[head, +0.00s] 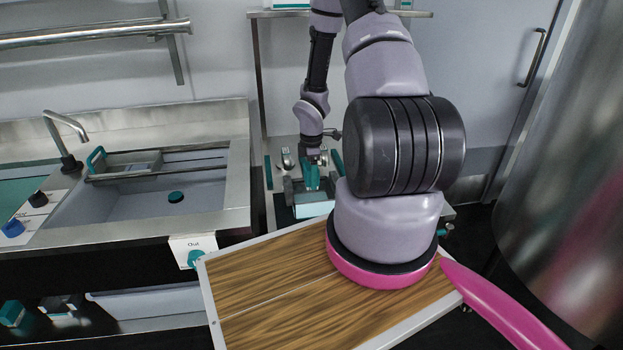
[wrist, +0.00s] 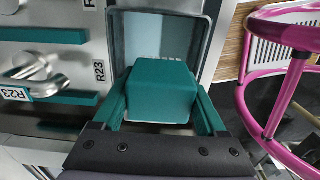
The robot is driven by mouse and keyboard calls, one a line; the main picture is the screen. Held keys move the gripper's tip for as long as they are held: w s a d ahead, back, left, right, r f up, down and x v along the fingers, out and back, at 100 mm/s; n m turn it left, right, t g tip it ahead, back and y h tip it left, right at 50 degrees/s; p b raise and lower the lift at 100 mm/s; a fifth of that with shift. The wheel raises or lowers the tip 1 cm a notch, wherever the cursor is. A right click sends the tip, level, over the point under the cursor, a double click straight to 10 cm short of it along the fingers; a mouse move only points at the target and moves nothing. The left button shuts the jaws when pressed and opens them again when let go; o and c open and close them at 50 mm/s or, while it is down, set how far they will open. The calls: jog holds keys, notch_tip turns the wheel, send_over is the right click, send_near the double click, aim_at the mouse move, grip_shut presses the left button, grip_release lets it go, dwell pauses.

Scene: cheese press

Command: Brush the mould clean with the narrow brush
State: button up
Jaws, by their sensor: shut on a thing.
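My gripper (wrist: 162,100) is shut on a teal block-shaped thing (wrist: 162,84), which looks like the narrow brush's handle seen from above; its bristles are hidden. In the wrist view, a grey-rimmed, open box with a pale blue inside (wrist: 152,30), perhaps the mould, lies under and beyond the held block. I cannot tell whether the brush touches it. In the head view, my gripper (head: 312,173) is small and far off, at the stand behind the wooden top, just above a pale blue box (head: 314,206).
A metal panel labelled R23 (wrist: 98,72) with teal strips and a metal handle (wrist: 38,70) lies left of the box. A pink frame (wrist: 262,75) stands at right. A steel sink (head: 150,195) is at left, and a wooden-topped surface (head: 265,295) is in front.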

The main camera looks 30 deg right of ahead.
jog(key=shift+f, duration=0.15)
jog(key=shift+w+d+f, duration=0.15)
jog(key=shift+f, duration=1.55)
jog(key=shift+w+d+f, duration=0.1)
jog(key=shift+d+f, duration=0.05)
jog(key=shift+f, duration=1.5)
jog(key=shift+f, duration=1)
